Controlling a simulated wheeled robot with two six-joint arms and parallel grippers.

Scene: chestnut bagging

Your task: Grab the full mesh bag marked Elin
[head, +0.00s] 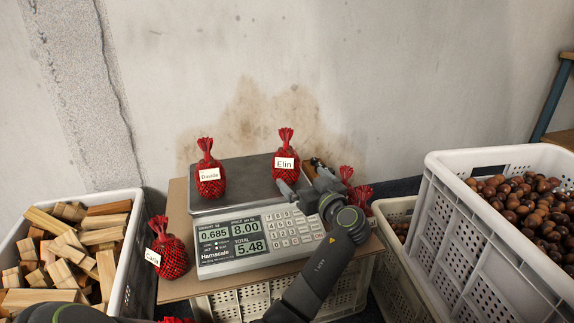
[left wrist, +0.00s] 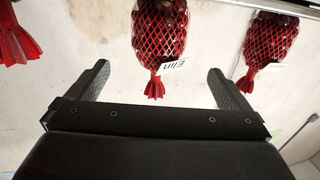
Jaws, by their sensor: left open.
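The full red mesh bag marked Elin (head: 286,145) stands upright on the back right of the scale's steel plate (head: 240,172), its white label facing me. My left gripper (head: 301,177) is open and empty, just in front of and slightly right of the bag. In the left wrist view the Elin bag (left wrist: 160,30) appears upside down, its gathered red top lined up between the two spread fingers of the left gripper (left wrist: 158,78). I cannot tell whether the fingers touch it. My right gripper is not in view.
The Davide bag (head: 210,177) stands left on the scale (head: 232,247). The Carla bag (head: 172,256) is left of it. Crates of wood blocks (head: 131,240) and chestnuts (head: 440,190) flank the scale. A stained wall rises behind.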

